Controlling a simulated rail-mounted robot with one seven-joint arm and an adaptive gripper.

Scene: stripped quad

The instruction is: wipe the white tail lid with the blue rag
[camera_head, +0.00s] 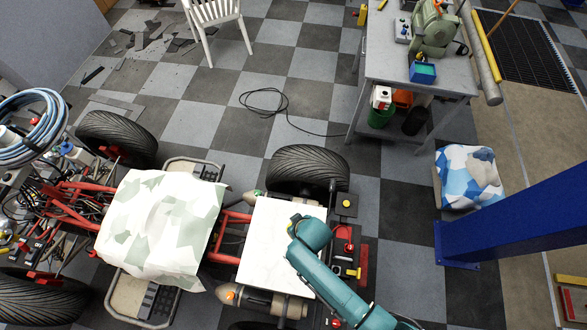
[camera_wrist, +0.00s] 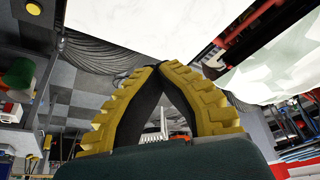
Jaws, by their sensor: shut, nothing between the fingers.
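The white tail lid (camera_head: 268,235) lies flat at the rear of the stripped quad, and my arm covers part of its right side. In the wrist view the white lid (camera_wrist: 150,22) fills the top, close to my fingertips. My gripper (camera_wrist: 160,66) has yellow ridged fingers with the tips together and nothing between them. In the head view it is mostly hidden by my teal arm over the lid.
A white-green patterned cover (camera_head: 160,225) drapes the quad's middle. Tyres (camera_head: 310,168) stand around the frame. A workbench (camera_head: 385,60) holds a green machine and a blue box (camera_head: 422,72). A blue post (camera_head: 520,225) rises at right. A black cable (camera_head: 265,100) lies on the checkered floor.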

